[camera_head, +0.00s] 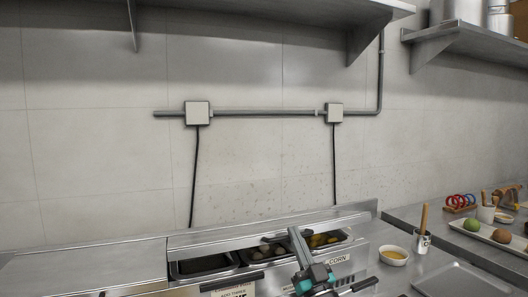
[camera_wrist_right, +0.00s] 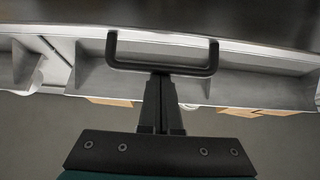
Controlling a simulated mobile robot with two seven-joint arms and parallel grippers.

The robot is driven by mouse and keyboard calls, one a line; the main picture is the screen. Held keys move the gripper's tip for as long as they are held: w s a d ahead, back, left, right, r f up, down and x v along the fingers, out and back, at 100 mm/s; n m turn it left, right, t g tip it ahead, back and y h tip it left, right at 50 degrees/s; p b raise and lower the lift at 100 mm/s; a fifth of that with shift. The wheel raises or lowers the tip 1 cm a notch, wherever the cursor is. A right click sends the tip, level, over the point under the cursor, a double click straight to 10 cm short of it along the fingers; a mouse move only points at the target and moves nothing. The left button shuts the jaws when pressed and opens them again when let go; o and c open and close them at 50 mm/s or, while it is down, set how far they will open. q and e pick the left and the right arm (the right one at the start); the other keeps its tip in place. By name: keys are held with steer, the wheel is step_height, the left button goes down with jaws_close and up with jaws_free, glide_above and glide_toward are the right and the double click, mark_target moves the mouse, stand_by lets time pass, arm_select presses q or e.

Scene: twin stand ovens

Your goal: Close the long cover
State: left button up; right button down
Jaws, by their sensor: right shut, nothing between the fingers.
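A steel counter unit (camera_head: 270,226) runs along the wall, with a row of open food wells; a dark well (camera_head: 203,265) is at its left and yellowish food (camera_head: 325,240) at its right. A flat steel top (camera_head: 85,270) lies to the left; I cannot tell whether it is the long cover. My right gripper (camera_head: 294,233) reaches over the wells, fingers shut and empty. In the right wrist view its fingertips (camera_wrist_right: 161,78) are at the bar of a black U-shaped handle (camera_wrist_right: 163,70); contact is unclear. My left gripper is out of view.
Two dark handles (camera_head: 220,283) show on the front, beside a CORN label (camera_head: 339,260). To the right are a small bowl (camera_head: 393,255), a cup with a wooden handle (camera_head: 422,240) and a tray (camera_head: 462,280). A steel shelf (camera_head: 270,15) hangs above.

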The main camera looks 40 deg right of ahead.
steer(key=shift+r, duration=0.1)
stand_by(0.4)
steer(key=s+a+f+p, duration=0.1)
steer(key=s+a, duration=0.1)
steer(key=s, duration=0.6)
steer(key=s+a+f+p, duration=0.1)
steer(key=s+a+f, duration=0.15)
steer(key=s, duration=0.45)
steer(key=w+d+r+g+y+p, duration=0.3)
steer(key=w+r+g+p, duration=0.65)
steer(key=p, duration=0.85)
steer(key=shift+t, duration=0.25)
steer(key=x, duration=0.8)
steer(key=shift+r, duration=0.25)
steer(key=shift+s+a+f, duration=0.1)
steer(key=shift+s+f, duration=0.2)
steer(key=shift+f, duration=0.3)
steer(key=shift+s+a+f, duration=0.15)
steer(key=shift+s+f, duration=0.15)
steer(key=shift+f, duration=0.3)
steer(key=shift+s+a+f, duration=0.1)
steer(key=shift+s+f, duration=0.2)
steer(key=shift+f, duration=0.3)
